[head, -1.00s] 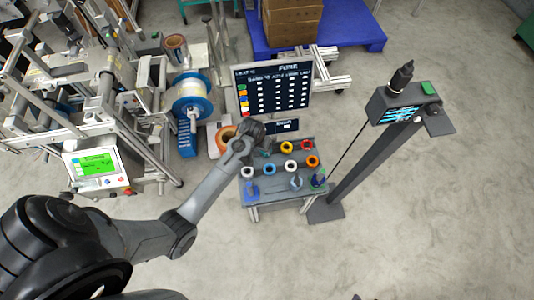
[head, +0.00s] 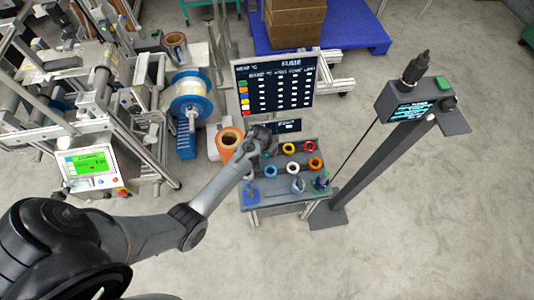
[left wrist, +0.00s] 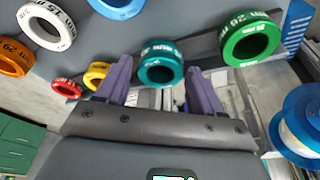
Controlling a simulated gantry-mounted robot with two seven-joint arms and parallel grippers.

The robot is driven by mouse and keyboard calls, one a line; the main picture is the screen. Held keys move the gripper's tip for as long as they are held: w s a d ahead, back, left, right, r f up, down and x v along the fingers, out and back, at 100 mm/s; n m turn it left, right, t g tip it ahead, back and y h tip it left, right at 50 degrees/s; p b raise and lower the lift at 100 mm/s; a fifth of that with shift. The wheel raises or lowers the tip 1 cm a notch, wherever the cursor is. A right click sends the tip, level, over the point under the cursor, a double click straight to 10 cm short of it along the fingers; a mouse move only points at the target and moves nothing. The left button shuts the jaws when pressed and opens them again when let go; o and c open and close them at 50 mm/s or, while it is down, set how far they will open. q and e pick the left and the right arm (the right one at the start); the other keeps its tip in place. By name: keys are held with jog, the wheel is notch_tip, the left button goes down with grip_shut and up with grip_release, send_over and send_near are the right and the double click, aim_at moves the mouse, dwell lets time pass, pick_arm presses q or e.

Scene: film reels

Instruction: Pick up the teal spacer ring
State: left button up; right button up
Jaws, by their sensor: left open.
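In the head view my left gripper (head: 263,141) is over the back left of the small table (head: 276,208), and the teal ring is mostly hidden or too small to make out there. My right gripper is not in view.
Beside the teal ring lie a green ring (left wrist: 250,40), a yellow ring (left wrist: 96,76) and a red ring (left wrist: 67,88). White (left wrist: 47,27), blue (left wrist: 117,8) and orange (left wrist: 15,57) rings lie farther off. A dark chart board (head: 275,85) stands behind the table.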

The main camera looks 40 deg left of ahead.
pick_arm(q)
jog(key=shift+w+f, duration=0.2)
jog(key=shift+f, duration=0.3)
jog(key=shift+a, duration=0.1)
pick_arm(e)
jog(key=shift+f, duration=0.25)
pick_arm(q)
jog(key=shift+c, duration=0.5)
jog(key=c, duration=0.8)
jog(key=shift+r, duration=0.15)
